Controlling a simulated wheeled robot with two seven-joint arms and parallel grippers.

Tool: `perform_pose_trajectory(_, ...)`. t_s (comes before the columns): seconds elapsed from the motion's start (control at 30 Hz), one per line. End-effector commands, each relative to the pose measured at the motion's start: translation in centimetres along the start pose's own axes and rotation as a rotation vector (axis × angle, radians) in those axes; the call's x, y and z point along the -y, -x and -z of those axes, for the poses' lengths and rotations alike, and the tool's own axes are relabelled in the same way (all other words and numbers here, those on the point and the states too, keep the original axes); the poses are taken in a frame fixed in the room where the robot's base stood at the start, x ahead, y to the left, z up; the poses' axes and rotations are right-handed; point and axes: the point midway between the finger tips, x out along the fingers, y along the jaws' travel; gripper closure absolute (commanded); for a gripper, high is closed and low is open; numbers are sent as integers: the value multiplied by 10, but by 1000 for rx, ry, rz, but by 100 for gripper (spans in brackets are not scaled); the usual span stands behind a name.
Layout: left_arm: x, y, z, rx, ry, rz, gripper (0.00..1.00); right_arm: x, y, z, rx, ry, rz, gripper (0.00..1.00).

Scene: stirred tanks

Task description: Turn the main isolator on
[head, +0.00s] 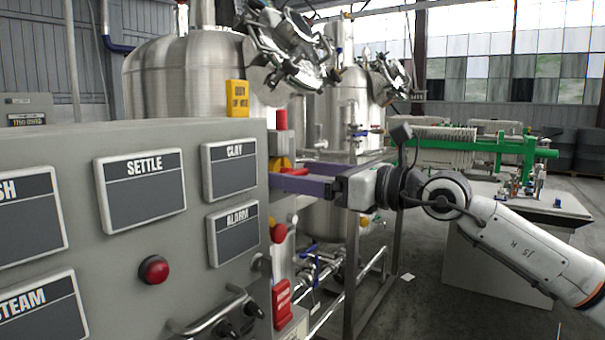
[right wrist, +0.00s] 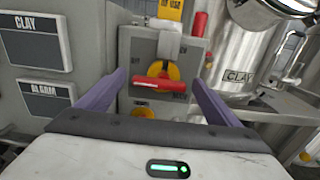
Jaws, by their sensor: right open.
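The isolator (right wrist: 163,84) is a red bar handle on a yellow round plate, on a grey box, in the right wrist view. Its bar lies nearly level, tilted slightly. In the head view part of the isolator (head: 293,172) shows behind my fingers. My right gripper (head: 275,181) reaches in from the right with its purple fingers spread. In the right wrist view my right gripper (right wrist: 158,78) has one finger on each side of the bar, apparently empty. Whether the fingers touch the bar cannot be told. The small lettering around the plate is not readable. My left gripper is not in view.
A grey panel (head: 150,245) with labelled plates and a red button (head: 154,270) fills the left. A red switch (head: 282,304) sits lower. Steel tanks (head: 180,75) stand behind.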

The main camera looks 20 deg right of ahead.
Motion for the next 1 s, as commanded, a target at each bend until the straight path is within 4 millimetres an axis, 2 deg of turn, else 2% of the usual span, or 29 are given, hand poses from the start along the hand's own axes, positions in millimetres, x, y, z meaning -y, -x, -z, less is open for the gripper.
perform_pose_trajectory(0.07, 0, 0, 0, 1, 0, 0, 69, 0, 0, 0, 0, 0, 0, 14)
perform_pose_trajectory(0.3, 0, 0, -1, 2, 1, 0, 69, 0, 0, 0, 0, -1, 0, 53)
perform_pose_trajectory(0.33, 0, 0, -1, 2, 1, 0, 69, 0, 0, 0, 0, -1, 0, 55)
perform_pose_trajectory(0.67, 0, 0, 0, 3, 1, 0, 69, 0, 0, 0, 1, -52, 0, 55)
perform_pose_trajectory(1.0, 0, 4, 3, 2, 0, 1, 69, 2, 0, -2, 0, -293, -1, 55)
